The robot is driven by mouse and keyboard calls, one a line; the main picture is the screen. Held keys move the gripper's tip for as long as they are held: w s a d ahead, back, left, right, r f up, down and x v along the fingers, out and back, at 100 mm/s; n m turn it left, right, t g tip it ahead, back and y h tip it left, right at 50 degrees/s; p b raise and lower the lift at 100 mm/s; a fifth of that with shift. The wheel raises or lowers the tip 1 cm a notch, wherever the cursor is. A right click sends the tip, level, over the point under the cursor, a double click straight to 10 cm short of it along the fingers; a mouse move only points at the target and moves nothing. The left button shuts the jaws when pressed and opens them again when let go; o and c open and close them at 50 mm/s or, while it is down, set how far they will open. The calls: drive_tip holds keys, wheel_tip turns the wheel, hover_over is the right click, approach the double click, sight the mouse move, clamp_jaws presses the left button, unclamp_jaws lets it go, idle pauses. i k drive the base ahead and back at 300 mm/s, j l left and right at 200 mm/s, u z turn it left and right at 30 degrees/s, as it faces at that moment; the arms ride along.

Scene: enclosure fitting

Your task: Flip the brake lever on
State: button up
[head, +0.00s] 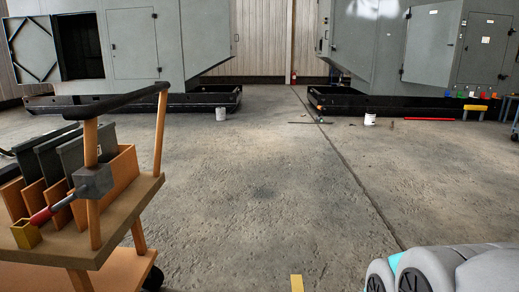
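A wooden cart (135,200) stands close at the left, with orange posts and a black handle bar (115,101) on top. A grey block (93,181) sits at one of its posts. A grey and red rod (48,212) slopes from the block down to the left and ends at a yellow square piece (26,233). This looks like the brake lever, but I cannot tell whether it is on or off. My gripper is not in view; only rounded grey and teal parts, likely mine, show at the lower right.
Dark panels (85,147) stand in slots on the cart. Large grey enclosures (135,45) (385,45) on black bases stand at the back. White buckets (221,114) (370,119) and a red bar (429,119) lie farther off. The middle concrete floor is clear.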

sight(52, 210)
drive_tip(key=u, duration=1.8)
